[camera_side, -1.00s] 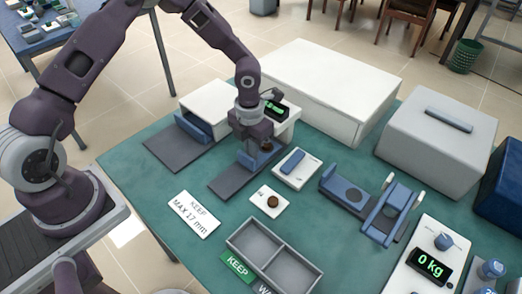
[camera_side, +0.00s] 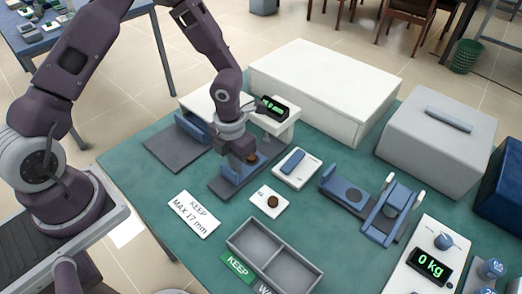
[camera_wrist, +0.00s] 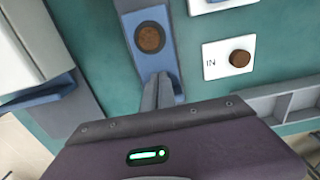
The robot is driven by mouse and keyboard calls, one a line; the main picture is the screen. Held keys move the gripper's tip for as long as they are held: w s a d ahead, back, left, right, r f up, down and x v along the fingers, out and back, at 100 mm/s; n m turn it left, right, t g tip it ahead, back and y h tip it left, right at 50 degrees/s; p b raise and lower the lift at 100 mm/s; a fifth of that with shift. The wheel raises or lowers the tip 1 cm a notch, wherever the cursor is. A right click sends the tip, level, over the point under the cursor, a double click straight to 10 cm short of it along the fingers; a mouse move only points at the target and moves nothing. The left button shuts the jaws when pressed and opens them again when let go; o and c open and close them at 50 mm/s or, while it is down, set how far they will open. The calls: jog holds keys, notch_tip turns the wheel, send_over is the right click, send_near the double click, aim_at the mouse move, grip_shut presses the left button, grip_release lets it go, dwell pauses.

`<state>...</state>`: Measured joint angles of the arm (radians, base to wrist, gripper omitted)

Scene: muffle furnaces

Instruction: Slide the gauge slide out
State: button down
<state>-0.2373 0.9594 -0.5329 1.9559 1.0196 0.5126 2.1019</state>
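The gauge slide (camera_side: 232,172) is a blue carriage on a dark grey track, in front of the white gauge (camera_side: 285,127) with a green-lit display. A brown disc (camera_wrist: 149,38) sits in a round seat on the slide (camera_wrist: 160,62). My gripper (camera_side: 236,168) is low over the slide's near end. In the wrist view, its fingers (camera_wrist: 159,92) are close together at that end of the slide, below the disc. The grip point itself is mostly hidden by the fingers, but the slide has moved with them.
A white IN plate (camera_side: 259,206) with a brown disc lies right of the track. A grey two-compartment tray (camera_side: 310,268) and a KEEP MAX 17 mm card (camera_side: 194,214) lie nearer. A white plate with a blue bar (camera_side: 311,167) and a blue fixture (camera_side: 343,190) stand right.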

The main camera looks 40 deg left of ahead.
jog(key=shift+s+f, duration=0.15)
jog(key=shift+s, duration=1)
jog(key=shift+s+f, duration=0.15)
jog(key=shift+s, duration=1)
jog(key=shift+w+a, duration=0.1)
jog(key=shift+w, duration=0.35)
jog(key=shift+r, duration=0.35)
notch_tip(320, 180, up, 6)
jog(key=shift+w+r, duration=0.15)
jog(key=shift+r, duration=0.1)
notch_tip(320, 180, up, 10)
jog(key=n+t+y, duration=0.1)
jog(key=n+y, duration=0.2)
jog(key=n, duration=0.7)
send_over(226, 183)
jog(key=s+a, duration=0.2)
jog(key=a, duration=0.3)
notch_tip(226, 183, up, 4)
jog(key=s+n, duration=0.2)
jog(key=n, duration=0.4)
jog(key=s+d+r+n+t+h, duration=0.2)
jog(key=s+r+n, duration=0.8)
jog(key=n, duration=1)
jog(key=shift+s+d+t+h, duration=0.4)
jog(key=shift+s+t+h, duration=0.15)
jog(key=shift+t, duration=0.65)
